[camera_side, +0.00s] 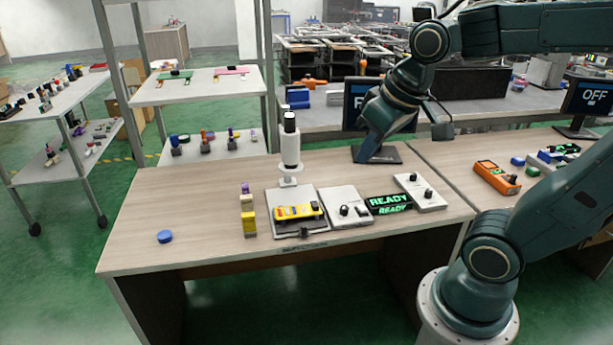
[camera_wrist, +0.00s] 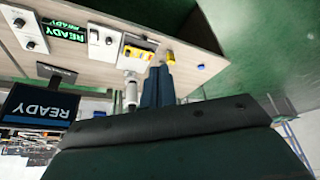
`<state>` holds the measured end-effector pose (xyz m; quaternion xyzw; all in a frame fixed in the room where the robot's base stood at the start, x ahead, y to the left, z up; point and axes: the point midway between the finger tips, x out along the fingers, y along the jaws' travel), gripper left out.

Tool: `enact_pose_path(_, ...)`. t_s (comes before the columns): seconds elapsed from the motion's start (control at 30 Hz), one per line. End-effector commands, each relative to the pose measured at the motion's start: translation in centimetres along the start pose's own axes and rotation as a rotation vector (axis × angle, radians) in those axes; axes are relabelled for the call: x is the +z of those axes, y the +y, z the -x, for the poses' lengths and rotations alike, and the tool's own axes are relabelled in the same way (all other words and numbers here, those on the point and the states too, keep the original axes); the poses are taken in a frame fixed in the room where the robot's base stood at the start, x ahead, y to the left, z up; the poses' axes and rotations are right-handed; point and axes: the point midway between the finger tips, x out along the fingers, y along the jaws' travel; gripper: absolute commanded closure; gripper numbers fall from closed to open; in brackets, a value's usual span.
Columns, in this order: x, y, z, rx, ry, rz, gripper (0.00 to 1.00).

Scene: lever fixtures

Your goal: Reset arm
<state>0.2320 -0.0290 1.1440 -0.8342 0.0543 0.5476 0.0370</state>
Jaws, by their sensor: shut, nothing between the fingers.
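My gripper (camera_side: 366,155) hangs at the back of the wooden table, in front of a dark monitor (camera_side: 356,105) in the side view. In the wrist view its two blue-grey fingers (camera_wrist: 158,70) lie together, shut and empty. The fingertips appear apart from the objects on the table. A yellow device (camera_side: 299,212) lies on a grey plate (camera_side: 284,229); it also shows in the wrist view (camera_wrist: 138,52). A white box with knobs (camera_side: 344,208) stands to its right. A green display (camera_side: 389,203) reads READY, with another knobbed box (camera_side: 420,192) beside it.
A white cylinder with a black top (camera_side: 290,150) stands upright behind the yellow device. Stacked yellow and purple blocks (camera_side: 249,221) and a blue disc (camera_side: 165,237) are to the left. An orange device (camera_side: 497,178) lies on the right table.

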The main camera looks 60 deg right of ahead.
Motion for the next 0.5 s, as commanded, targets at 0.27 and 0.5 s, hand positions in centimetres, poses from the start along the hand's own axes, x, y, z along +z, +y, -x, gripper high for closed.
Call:
enact_pose_path(0.27,3.9,-1.8,1.9,-0.041,0.064,0.091,1.00)
enact_pose_path(0.5,5.2,-2.2,2.3,-0.055,0.082,0.119,1.00)
